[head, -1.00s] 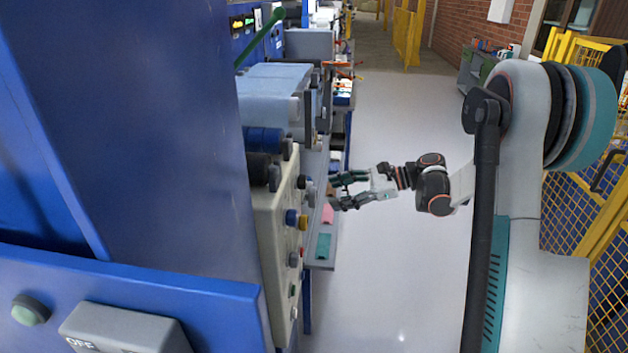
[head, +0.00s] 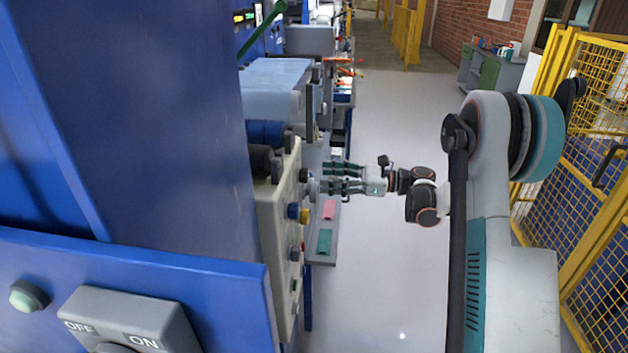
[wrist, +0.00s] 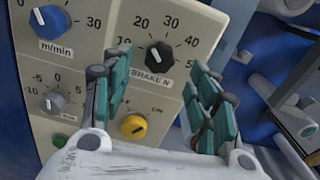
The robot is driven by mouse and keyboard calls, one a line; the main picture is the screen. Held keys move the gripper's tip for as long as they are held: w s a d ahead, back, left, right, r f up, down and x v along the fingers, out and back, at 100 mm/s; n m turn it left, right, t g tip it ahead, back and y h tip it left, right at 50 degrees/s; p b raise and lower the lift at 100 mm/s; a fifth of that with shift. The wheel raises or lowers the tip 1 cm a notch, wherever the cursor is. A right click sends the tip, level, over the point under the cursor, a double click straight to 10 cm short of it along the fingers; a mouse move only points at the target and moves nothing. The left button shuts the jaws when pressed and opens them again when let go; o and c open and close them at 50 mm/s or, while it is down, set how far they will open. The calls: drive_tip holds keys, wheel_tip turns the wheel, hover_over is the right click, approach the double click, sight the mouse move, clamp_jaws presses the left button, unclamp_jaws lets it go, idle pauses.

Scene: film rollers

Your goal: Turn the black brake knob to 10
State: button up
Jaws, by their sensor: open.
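The black brake knob (wrist: 158,56) sits on a cream control panel (wrist: 88,50), under a dial scale marked from 10 to 50 and above a "BRAKE N" label. Its white mark looks to be toward the upper left, but the exact reading is too small to tell. My gripper (wrist: 160,62) is open, its teal-padded fingers to the left and right of the knob in the wrist view, with no visible contact. In the head view my gripper (head: 324,177) is level and faces the panel's knob side from the right.
A blue m/min knob (wrist: 49,21) and a grey knob (wrist: 53,103) lie left of the brake knob. A yellow knob (wrist: 133,126) is below it. Rollers and machine parts (wrist: 290,110) stand to the right. In the head view, open floor (head: 385,290) lies right of the panel.

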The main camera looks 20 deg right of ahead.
sight(305, 176)
drive_tip(key=b+x, duration=0.1)
drive_tip(key=x, duration=0.3)
drive_tip(key=shift+w+a, duration=0.15)
drive_tip(key=shift+a, duration=0.2)
drive_tip(key=c, duration=1.1)
